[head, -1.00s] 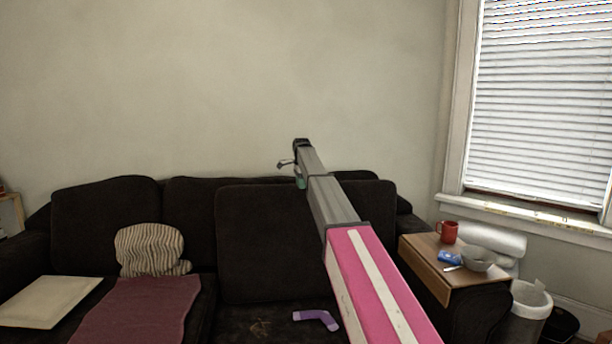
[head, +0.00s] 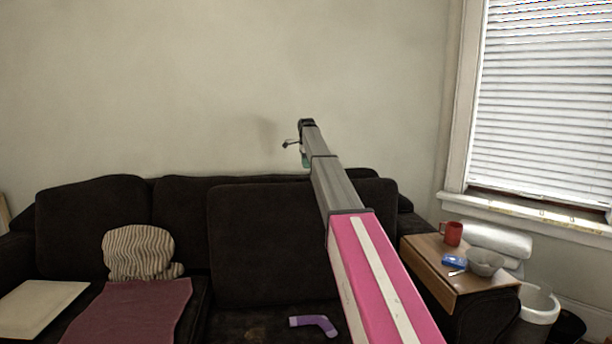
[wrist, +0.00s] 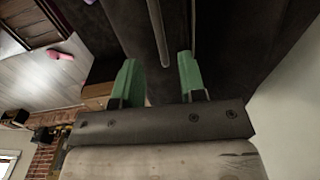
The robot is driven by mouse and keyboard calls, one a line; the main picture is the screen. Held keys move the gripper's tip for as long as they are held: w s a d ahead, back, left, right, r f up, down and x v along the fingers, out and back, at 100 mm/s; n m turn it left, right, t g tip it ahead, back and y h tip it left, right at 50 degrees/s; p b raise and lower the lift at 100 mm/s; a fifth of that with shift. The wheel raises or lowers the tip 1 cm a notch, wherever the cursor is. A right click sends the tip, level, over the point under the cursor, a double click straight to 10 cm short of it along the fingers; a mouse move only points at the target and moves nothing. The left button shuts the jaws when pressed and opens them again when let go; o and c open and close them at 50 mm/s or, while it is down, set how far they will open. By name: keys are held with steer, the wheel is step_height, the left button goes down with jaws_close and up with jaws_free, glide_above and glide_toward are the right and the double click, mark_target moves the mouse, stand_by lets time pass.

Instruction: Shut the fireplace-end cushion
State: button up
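On the dark sofa, one dark cushion (head: 265,245) stands upright in front of the back cushions, right of centre. The seat space below it is open, with a stained dark surface. I take this for the task's cushion, though the fireplace is not in the head view. My gripper (head: 304,158) is at the end of my outstretched arm, above the sofa back in the picture, against the wall. In the wrist view its two green fingers (wrist: 160,80) are apart with nothing clearly held. A grey bar-like edge runs beyond them against dark surfaces; I cannot tell whether they touch.
A purple bent object (head: 314,325) lies below the upright cushion. A striped pillow (head: 138,252), maroon cloth (head: 130,312) and pale board (head: 40,308) are at left. The wooden armrest tray (head: 440,268) holds a red mug (head: 451,233) and bowl (head: 486,262). Brickwork (wrist: 42,157) shows in the wrist view.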

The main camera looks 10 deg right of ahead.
steer(key=f, duration=0.5)
steer(key=shift+w+f, duration=0.2)
steer(key=shift+f, duration=0.05)
jaws_close()
steer(key=shift+s, duration=0.1)
